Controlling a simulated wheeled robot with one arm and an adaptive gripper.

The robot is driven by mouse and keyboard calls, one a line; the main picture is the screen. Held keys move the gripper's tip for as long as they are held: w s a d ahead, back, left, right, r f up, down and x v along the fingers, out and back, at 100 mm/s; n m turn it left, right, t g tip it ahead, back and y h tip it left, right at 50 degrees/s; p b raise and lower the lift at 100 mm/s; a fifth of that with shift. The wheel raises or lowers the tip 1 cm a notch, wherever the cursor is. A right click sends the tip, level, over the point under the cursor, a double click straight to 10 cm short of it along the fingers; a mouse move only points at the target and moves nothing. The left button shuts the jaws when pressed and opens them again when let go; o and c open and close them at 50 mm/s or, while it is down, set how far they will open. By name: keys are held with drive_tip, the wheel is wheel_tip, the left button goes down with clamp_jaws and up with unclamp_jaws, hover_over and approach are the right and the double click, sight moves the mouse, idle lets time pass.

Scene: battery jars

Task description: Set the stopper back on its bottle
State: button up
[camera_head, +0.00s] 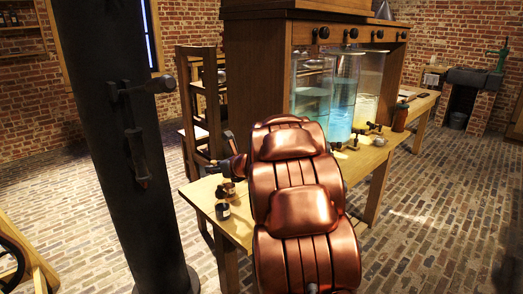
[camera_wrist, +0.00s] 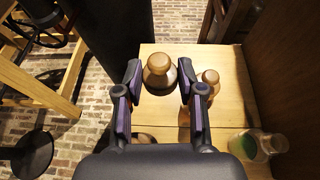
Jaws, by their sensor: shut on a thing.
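In the wrist view my gripper (camera_wrist: 159,82) has its two dark fingers on either side of a round brown stopper (camera_wrist: 158,63), shut on it. A brownish bottle (camera_wrist: 160,86) shows just below the stopper. I cannot tell whether the stopper touches its neck. A second small bottle (camera_wrist: 208,90) with a rounded brown top stands close beside the right finger. In the head view a small dark bottle with a pale label (camera_head: 222,207) stands at the bench's near end, with an amber one (camera_head: 229,188) behind it. My copper arm hides much of the gripper there.
A clear bottle with green liquid (camera_wrist: 258,146) stands right of the gripper on the wooden bench (camera_wrist: 228,112). A brown object (camera_wrist: 143,138) is partly hidden under the gripper. Tall glass jars (camera_head: 342,95) stand in the wooden cabinet (camera_head: 257,75) behind. Bench wood between the bottles is bare.

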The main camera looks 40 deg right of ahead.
drive_tip(key=s+d, duration=0.2)
drive_tip(key=d, duration=0.2)
drive_tip(key=s+d+r+m+h+p, duration=0.1)
drive_tip(key=s+d, duration=0.1)
drive_tip(key=d, duration=0.3)
drive_tip(key=s+d+r+m+h, duration=0.1)
drive_tip(key=s+d, duration=0.1)
drive_tip(key=d, duration=0.3)
drive_tip(key=shift+s+r, duration=0.1)
drive_tip(key=shift+s, duration=0.05)
drive_tip(key=shift+s+d+f, duration=0.1)
drive_tip(key=shift+d+f, duration=0.15)
drive_tip(key=shift+f, duration=0.05)
drive_tip(key=shift+f+b, duration=1.45)
drive_tip(key=shift+f, duration=1.15)
drive_tip(key=shift+s+b, duration=0.1)
drive_tip(key=shift+b, duration=0.8)
drive_tip(key=shift+a+f+b, duration=0.1)
drive_tip(key=shift+f+b, duration=0.5)
drive_tip(key=shift+b, duration=0.1)
drive_tip(key=o, duration=0.5)
drive_tip(key=shift+s+r, duration=0.1)
drive_tip(key=b+v, duration=0.1)
drive_tip(key=v, duration=0.9)
drive_tip(key=shift+s+a+r, duration=0.2)
drive_tip(key=shift+s, duration=0.15)
